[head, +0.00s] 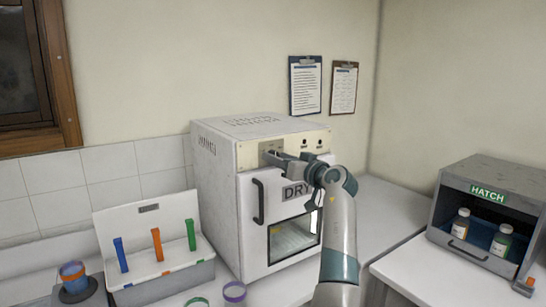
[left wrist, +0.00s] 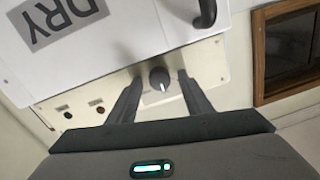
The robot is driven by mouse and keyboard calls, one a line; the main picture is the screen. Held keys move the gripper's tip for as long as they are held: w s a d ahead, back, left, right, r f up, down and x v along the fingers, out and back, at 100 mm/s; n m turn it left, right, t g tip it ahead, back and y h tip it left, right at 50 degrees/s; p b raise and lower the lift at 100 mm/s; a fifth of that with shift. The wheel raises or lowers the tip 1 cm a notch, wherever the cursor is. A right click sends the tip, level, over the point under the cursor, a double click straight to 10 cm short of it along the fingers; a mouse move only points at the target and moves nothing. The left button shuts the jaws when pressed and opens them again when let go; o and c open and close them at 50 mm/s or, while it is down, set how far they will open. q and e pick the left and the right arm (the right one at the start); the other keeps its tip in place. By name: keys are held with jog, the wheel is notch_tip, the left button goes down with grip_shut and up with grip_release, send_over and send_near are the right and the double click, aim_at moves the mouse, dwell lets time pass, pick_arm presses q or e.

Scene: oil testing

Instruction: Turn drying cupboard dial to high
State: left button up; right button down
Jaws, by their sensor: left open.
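The white drying cupboard (head: 218,200) stands on the counter, its door marked DRY shut. Its control panel (head: 318,144) runs above the door. In the left wrist view the dark round dial (left wrist: 160,78) sits on the panel (left wrist: 205,62), a pale pointer line on its face. My left gripper (head: 270,155) is at the panel's left part and hides the dial in the head view. In the left wrist view the open gripper (left wrist: 159,82) has one finger on each side of the dial, with visible gaps. My right gripper is not in view.
A white rack box (head: 175,285) with coloured strips stands left of the cupboard. Green and purple rings (head: 235,291) lie in front. A grey hatch box (head: 450,205) with two bottles stands at the right. The door handle (head: 259,201) sticks out below the panel.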

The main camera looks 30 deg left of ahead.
pick_arm(q)
jog(key=shift+d, duration=0.2)
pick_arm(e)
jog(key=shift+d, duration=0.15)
pick_arm(q)
jog(key=shift+c, duration=1.3)
jog(key=c, duration=0.8)
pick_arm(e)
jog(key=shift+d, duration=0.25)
pick_arm(q)
jog(key=shift+m, duration=0.3)
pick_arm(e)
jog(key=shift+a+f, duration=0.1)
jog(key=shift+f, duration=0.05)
pick_arm(q)
jog(key=shift+m, duration=5.8)
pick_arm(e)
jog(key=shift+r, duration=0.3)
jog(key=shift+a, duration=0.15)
